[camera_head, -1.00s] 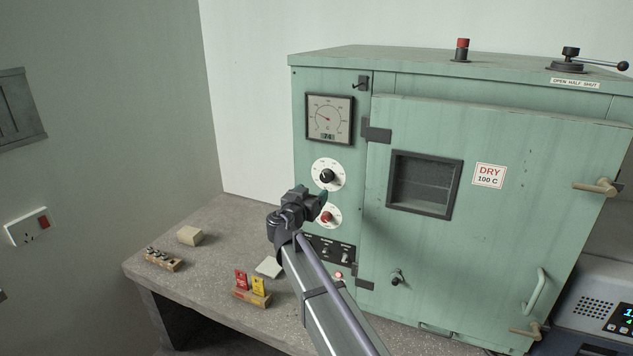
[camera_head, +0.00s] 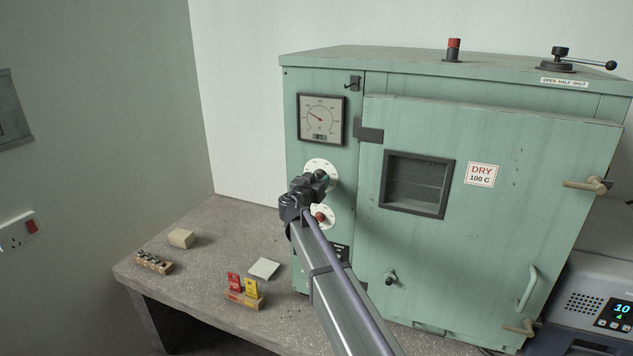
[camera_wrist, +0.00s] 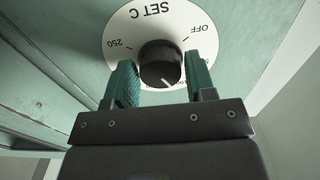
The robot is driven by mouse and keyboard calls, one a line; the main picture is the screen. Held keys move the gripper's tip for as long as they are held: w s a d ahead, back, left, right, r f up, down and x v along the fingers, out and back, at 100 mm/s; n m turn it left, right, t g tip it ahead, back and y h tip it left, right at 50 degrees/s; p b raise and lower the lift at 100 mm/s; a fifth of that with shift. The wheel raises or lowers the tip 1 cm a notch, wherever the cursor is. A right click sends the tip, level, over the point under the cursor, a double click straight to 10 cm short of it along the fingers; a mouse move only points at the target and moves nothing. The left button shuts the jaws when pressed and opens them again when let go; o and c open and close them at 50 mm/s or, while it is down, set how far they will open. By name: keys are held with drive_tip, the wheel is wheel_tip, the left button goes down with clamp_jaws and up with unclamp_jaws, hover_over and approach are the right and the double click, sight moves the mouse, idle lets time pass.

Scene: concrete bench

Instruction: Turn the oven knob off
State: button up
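The oven (camera_head: 470,230) is a pale green cabinet on the bench. Its black knob (camera_wrist: 160,64) sits on a white dial (camera_wrist: 120,35) marked SET C, 250 and OFF in the wrist view. The knob's light pointer line faces away from the OFF mark. My gripper (camera_wrist: 160,80) is open, with one green finger on each side of the knob; I cannot tell whether they touch it. In the head view my gripper (camera_head: 322,178) covers most of the upper white dial (camera_head: 322,165). A lower dial with a red knob (camera_head: 320,217) is just below it.
A gauge (camera_head: 321,119) is above the dial. The oven door (camera_head: 500,250) has a window and a DRY 100 C label. Small blocks, a pale pad (camera_head: 263,269) and red and yellow packets (camera_head: 243,285) lie on the bench (camera_head: 205,290).

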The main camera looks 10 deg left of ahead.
drive_tip(key=c, duration=0.5)
drive_tip(key=shift+c, duration=0.2)
drive_tip(key=shift+n, duration=0.3)
drive_tip(key=n, duration=1.9)
drive_tip(key=shift+d+r, duration=0.1)
drive_tip(key=shift+n, duration=0.3)
drive_tip(key=o, duration=0.9)
